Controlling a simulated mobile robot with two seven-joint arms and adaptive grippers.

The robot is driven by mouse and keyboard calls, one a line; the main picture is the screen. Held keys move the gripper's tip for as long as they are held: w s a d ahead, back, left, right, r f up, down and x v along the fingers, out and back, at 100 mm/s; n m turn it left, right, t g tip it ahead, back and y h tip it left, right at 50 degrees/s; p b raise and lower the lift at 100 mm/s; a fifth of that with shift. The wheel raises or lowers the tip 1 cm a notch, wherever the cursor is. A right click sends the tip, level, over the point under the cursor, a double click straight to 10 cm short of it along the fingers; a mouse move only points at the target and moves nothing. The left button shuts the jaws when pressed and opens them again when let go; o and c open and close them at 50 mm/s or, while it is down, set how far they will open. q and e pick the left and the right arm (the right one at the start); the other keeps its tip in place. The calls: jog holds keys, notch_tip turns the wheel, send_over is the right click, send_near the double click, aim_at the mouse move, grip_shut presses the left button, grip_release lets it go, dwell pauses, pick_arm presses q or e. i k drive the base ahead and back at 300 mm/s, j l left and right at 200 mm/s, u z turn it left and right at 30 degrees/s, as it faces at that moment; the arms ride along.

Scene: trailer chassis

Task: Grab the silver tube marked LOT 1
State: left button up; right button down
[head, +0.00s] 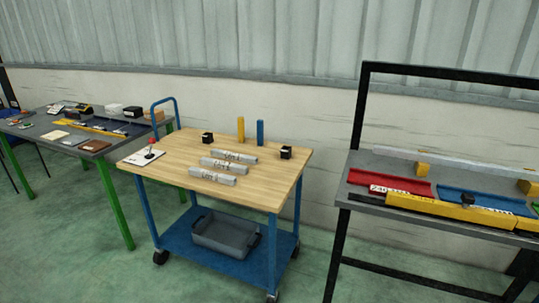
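Three silver tubes lie side by side on the wooden top of a blue cart (170,163). The back tube (245,159), the middle tube (240,169) and the front tube (200,173) each carry dark handwriting. The writing is too small to read surely; the back one may read LOT 1. The tubes lie roughly parallel, with small gaps between them. Neither of my grippers is in the head view.

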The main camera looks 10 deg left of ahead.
aim_at(252, 160)
jog(key=i+j+z, duration=0.25)
jog(key=j, duration=0.2)
jog(key=j+z, duration=0.3)
jog(key=j, duration=0.15)
jog(key=i+j+z, duration=0.1)
jog(key=j, duration=0.85)
jog(key=i+j+z, duration=0.15)
jog(key=j, duration=0.85)
